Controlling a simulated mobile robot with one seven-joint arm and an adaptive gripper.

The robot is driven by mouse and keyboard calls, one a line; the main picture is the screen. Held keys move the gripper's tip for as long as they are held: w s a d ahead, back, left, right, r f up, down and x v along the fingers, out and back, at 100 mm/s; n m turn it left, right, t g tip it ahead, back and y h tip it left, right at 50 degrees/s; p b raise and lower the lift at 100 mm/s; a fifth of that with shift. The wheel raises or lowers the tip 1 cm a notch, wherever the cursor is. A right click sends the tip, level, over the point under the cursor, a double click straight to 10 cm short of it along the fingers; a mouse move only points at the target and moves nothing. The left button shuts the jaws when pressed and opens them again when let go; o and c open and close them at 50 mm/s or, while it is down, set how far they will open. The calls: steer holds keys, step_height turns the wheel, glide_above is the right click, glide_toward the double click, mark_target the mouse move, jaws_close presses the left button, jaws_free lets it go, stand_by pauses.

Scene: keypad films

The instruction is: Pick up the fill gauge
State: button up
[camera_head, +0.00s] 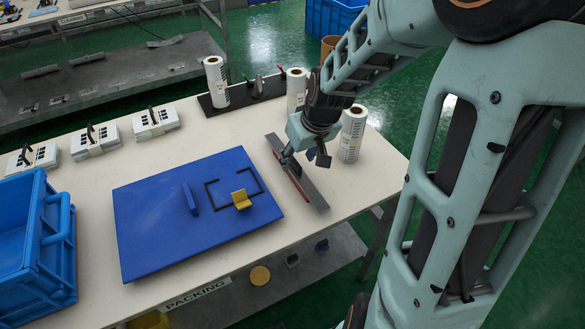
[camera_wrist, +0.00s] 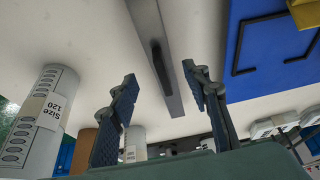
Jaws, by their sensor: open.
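A long flat grey bar, which looks like the fill gauge (camera_head: 314,194), lies on the cream table to the right of the blue board. A reddish line runs along it in the head view. In the wrist view the bar (camera_wrist: 172,92) runs between my fingers and has a raised dark handle (camera_wrist: 158,58) along its middle. My gripper (camera_head: 303,158) is just above the bar and hides part of it in the head view. In the wrist view my gripper (camera_wrist: 160,78) is open, with one finger on each side of the bar and nothing held.
The blue board (camera_head: 150,225) carries a yellow block (camera_head: 241,199) and a black outline. Label rolls (camera_head: 352,135) stand close to my gripper's right and behind it. Keypads (camera_head: 95,141) sit at the back left. A blue crate (camera_head: 38,245) is at the left edge.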

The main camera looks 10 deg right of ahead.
mark_target(296, 162)
steer(key=b+x, duration=0.2)
steer(key=x, duration=0.3)
steer(key=shift+a, duration=0.15)
steer(key=shift+r, duration=0.1)
jaws_close()
